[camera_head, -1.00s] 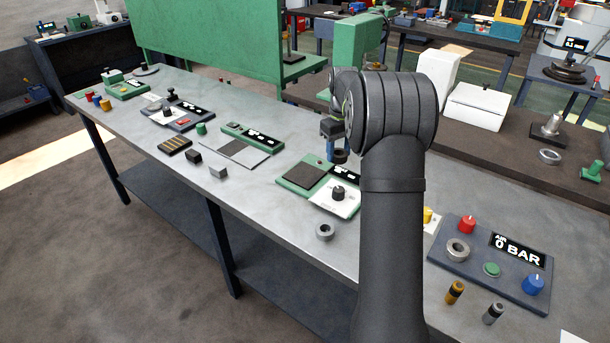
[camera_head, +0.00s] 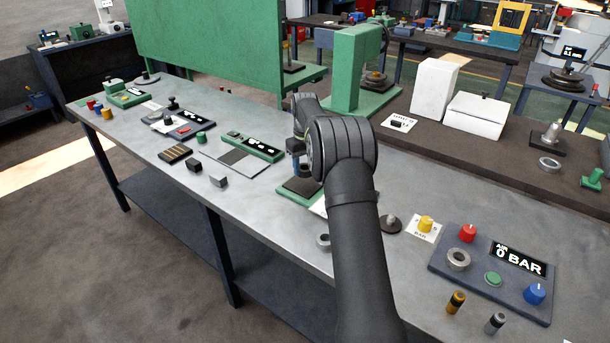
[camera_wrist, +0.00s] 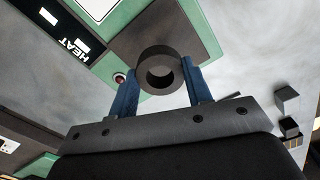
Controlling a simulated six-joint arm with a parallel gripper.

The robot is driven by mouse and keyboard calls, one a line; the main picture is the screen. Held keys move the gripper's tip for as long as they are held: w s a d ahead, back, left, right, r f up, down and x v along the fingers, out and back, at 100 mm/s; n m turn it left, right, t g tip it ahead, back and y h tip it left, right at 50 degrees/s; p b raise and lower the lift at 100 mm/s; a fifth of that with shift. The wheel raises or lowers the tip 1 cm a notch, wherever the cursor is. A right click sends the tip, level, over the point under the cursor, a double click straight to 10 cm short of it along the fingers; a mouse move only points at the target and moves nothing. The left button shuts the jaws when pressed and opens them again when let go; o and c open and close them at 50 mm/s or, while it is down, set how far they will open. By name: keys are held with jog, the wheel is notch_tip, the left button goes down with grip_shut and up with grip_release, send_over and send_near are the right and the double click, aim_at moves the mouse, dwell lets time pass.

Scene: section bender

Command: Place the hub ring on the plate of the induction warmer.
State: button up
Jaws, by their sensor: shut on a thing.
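The hub ring is a dark, thick ring (camera_wrist: 160,72) held between the two blue fingers of my gripper (camera_wrist: 156,88) in the wrist view. In the head view my gripper (camera_head: 301,168) is above the induction warmer, and the ring (camera_head: 306,171) shows partly between its fingers. The warmer is a green unit (camera_head: 283,192) with a dark square plate (camera_head: 300,188), partly hidden by my arm. In the wrist view the plate (camera_wrist: 150,38) lies behind the ring, beside the HEAT display (camera_wrist: 68,42). The ring appears raised above the plate; the exact gap cannot be told.
A grey ring (camera_head: 323,241) lies on the bench front, close beside my arm. Grey and black blocks (camera_head: 219,181) and a green-edged panel (camera_head: 253,147) are to the left. An air panel (camera_head: 490,300) with knobs is at right. A tall green machine (camera_head: 355,70) stands behind.

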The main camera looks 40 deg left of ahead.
jog(key=shift+f, duration=1.85)
jog(key=o, duration=1.2)
jog(key=shift+f, duration=0.15)
notch_tip(320, 180, up, 12)
jog(key=shift+r, duration=0.15)
send_over(305, 183)
jog(key=shift+f, duration=4.15)
